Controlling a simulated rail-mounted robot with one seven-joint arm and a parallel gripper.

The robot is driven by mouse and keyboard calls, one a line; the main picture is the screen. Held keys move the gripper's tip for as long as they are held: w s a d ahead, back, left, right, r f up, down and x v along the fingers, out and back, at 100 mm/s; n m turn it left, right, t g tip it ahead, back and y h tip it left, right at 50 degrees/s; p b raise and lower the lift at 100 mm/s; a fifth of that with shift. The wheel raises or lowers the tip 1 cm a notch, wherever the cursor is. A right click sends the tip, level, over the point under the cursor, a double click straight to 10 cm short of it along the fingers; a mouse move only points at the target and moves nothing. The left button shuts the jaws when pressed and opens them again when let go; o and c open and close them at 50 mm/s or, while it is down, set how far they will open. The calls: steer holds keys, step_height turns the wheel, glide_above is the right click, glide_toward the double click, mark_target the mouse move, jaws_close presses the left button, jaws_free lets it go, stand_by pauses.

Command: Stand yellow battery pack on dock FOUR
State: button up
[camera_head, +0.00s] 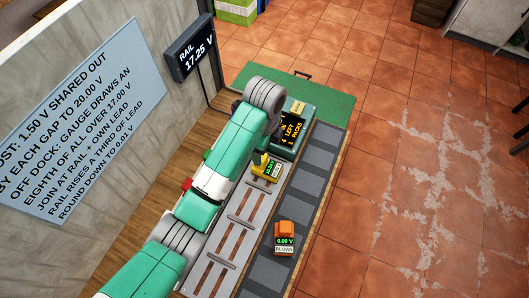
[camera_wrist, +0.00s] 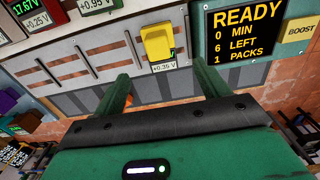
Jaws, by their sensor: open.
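The yellow battery pack (camera_wrist: 158,42) stands on the light grey dock plate (camera_wrist: 110,62) in the wrist view, with a "+0.35 V" label just below it. In the head view the yellow pack (camera_head: 262,160) is near the plate's far end, beside a small lit readout. My gripper (camera_wrist: 161,88) is open and empty; its two green fingers are apart, below the pack in the wrist picture and not around it. In the head view my arm hides much of the gripper. No dock number is legible, so I cannot tell which is dock FOUR.
An orange pack (camera_head: 285,229) reading "0.00 V" and "BLOWN" sits on a row of dark pads (camera_head: 307,160). A display (camera_wrist: 250,32) reads READY beside a BOOST button (camera_wrist: 299,31). A rail meter (camera_head: 190,48) reads 17.25 V. A wall notice (camera_head: 78,115) stands left.

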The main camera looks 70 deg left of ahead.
steer(key=shift+r, duration=0.15)
steer(key=w+d+r+n+t+y, duration=0.1)
steer(key=w+d+r+t+y, duration=0.15)
steer(key=w+d+r, duration=0.4)
steer(key=w+d+r+n+t+y, duration=0.1)
steer(key=w+d+r+t, duration=0.25)
steer(key=w+r, duration=0.55)
steer(key=w+d+r+n+t, duration=0.2)
steer(key=w+d+r+t, duration=0.55)
steer(key=d+r, duration=0.45)
steer(key=s+d+r+n+t+h, duration=0.1)
steer(key=s+d+r+t, duration=0.15)
steer(key=d+r, duration=0.4)
steer(key=s+d+r+n+t+h, duration=0.1)
steer(key=d+r+t, duration=0.25)
steer(key=r, duration=0.55)
steer(key=s+d+r+n+t+h, duration=0.1)
steer(key=s+d+r+n+t, duration=0.2)
steer(key=s+r, duration=0.7)
steer(key=d+r+t, duration=0.2)
steer(key=d, duration=0.2)
steer(key=shift+s+d, duration=0.3)
steer(key=shift+d, duration=0.05)
steer(key=shift+t+h, duration=0.25)
